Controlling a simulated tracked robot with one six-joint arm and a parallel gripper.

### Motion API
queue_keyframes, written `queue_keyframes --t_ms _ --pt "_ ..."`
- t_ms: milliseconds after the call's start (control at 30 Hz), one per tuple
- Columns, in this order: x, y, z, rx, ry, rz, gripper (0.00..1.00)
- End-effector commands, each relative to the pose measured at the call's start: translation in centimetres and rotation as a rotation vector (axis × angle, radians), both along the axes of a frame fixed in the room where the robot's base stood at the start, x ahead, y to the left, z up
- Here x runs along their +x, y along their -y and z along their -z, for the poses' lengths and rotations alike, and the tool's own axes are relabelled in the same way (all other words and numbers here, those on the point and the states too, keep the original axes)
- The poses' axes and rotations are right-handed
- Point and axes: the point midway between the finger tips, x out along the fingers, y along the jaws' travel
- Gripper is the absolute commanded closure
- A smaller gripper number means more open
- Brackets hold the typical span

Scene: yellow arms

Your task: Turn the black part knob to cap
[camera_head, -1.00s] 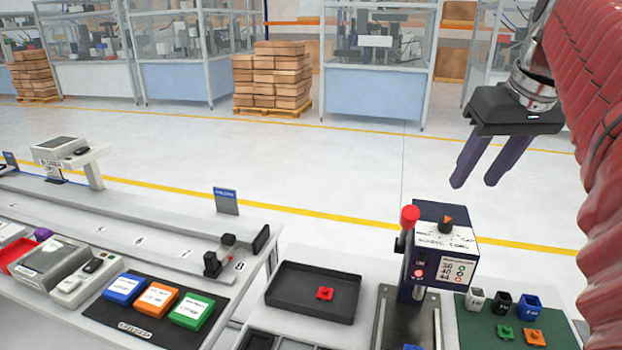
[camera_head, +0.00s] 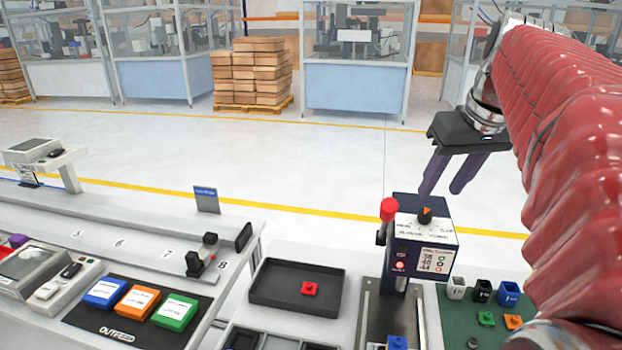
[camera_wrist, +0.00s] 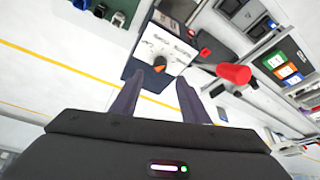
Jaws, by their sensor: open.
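The black part knob (camera_head: 425,215) with an orange pointer sits on the white labelled top of a dark blue machine box (camera_head: 405,248). In the head view the pointer leans up and slightly right; the label words are too blurred to read surely. The knob also shows in the wrist view (camera_wrist: 159,64), ahead of the fingers. My gripper (camera_head: 442,190) is open and empty, above and behind the box in the head view, with its fingers pointing down. In the wrist view its fingertips (camera_wrist: 160,82) lie either side of the knob's line, apart from it.
A red-knobbed lever (camera_head: 389,209) stands at the box's left side and also shows in the wrist view (camera_wrist: 234,74). A black tray (camera_head: 270,298) holds a red part (camera_head: 310,288). Several small cups and parts stand on a green mat (camera_head: 455,325) at right.

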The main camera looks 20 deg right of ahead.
Motion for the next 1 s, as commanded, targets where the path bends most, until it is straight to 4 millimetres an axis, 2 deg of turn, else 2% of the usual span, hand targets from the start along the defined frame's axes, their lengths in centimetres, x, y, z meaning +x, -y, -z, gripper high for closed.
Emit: queue_keyframes --t_ms 300,500,867,1000 --pt "1.8 0.4 4.6 0.001 -0.002 0.000 0.59" --pt "2.6 0.6 6.6 0.001 -0.002 0.001 0.59" --pt "2.8 0.7 7.2 0.000 0.000 0.002 0.59" --pt "2.8 0.7 7.2 0.000 0.000 0.002 0.66"
